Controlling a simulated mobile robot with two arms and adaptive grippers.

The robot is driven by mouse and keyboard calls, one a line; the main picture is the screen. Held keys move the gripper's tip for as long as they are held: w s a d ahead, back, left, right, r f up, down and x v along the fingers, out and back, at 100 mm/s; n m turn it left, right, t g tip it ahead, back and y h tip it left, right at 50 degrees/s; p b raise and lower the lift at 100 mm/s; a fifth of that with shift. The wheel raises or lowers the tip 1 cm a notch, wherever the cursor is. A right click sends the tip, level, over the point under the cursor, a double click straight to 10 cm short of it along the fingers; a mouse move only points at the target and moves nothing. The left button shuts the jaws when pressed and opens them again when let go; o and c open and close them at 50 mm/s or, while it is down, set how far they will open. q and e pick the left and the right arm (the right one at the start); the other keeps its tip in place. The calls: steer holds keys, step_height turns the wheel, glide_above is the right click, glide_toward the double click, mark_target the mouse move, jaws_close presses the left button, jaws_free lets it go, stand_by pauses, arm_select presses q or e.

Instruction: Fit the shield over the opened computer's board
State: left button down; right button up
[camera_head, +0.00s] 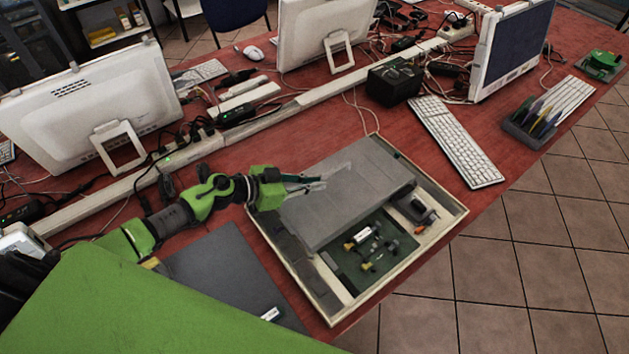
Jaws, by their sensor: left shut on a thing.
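The shield (362,192) is a flat grey plate. It covers the back part of the opened computer (455,217), a shallow, light-rimmed case on the red table. I cannot tell whether the shield rests on the case or hangs just above it. The green board (352,272) shows in front of the shield, with several small parts on it; the rest of the board is hidden. My left gripper (318,183) reaches in from the left and is shut on the shield's left part. My right gripper is not in view.
A dark flat panel (225,270) lies left of the case. A keyboard (455,140) and a black box (393,82) stand behind it. A white cable channel (312,97), cables and monitors fill the back. The table edge runs close along the case's right side.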

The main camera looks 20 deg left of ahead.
mark_target(289, 185)
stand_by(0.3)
arm_select(q)
steer(key=c, duration=2.1)
jaws_free()
steer(key=shift+f, duration=0.1)
steer(key=v, duration=0.7)
steer(key=shift+s+a, duration=0.2)
step_height(289, 185, up, 6)
steer(key=p, duration=0.7)
steer(key=shift+p, duration=0.35)
